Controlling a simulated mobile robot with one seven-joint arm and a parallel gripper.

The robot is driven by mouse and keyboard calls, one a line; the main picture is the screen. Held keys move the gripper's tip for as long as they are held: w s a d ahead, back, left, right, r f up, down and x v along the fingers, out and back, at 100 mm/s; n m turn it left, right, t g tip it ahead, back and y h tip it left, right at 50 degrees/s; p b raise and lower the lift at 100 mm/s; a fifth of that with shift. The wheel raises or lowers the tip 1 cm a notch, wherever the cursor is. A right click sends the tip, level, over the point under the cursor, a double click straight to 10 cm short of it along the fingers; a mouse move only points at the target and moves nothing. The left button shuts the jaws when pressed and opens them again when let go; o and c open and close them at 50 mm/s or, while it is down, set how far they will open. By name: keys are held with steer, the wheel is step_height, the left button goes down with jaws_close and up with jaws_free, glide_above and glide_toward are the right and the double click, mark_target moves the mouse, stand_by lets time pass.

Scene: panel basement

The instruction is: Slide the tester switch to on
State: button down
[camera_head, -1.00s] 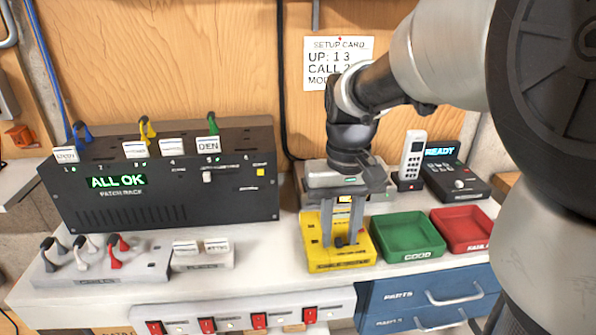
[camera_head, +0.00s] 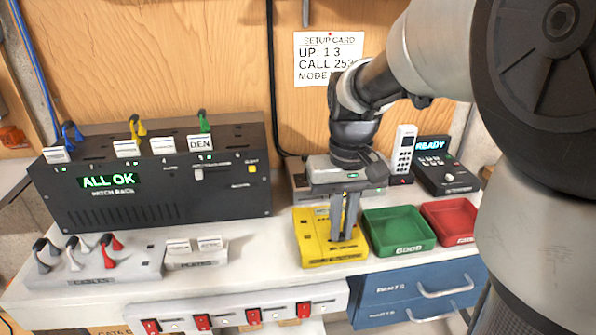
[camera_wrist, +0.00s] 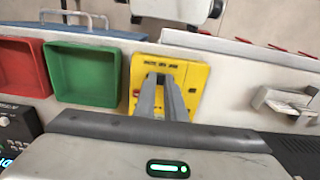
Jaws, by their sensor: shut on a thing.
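The yellow tester (camera_head: 318,245) lies on the white bench, left of the green tray; it also shows in the wrist view (camera_wrist: 191,107). My gripper (camera_head: 344,236) points down over the tester's right part. Its two fingers are close together at the tester's top face; they also show in the wrist view (camera_wrist: 163,82). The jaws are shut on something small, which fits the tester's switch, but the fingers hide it. I cannot tell the switch's position.
The green tray (camera_head: 402,249) and red tray (camera_head: 458,238) stand right of the tester. The black patch rack (camera_head: 150,205) reading ALL OK is at the left. A white handset (camera_head: 404,148) and a black unit reading READY (camera_head: 445,180) stand behind the trays.

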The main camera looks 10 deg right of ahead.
steer(key=c, duration=1.8)
jaws_free()
step_height(320, 180, up, 18)
steer(key=p, duration=0.4)
steer(key=shift+f, duration=0.25)
steer(key=s+a+f+t, duration=0.2)
steer(key=s+f+t, duration=0.5)
steer(key=s, duration=0.5)
step_height(320, 180, up, 13)
steer(key=g+p, duration=0.1)
steer(key=p, duration=1.2)
steer(key=shift+w+f, duration=0.15)
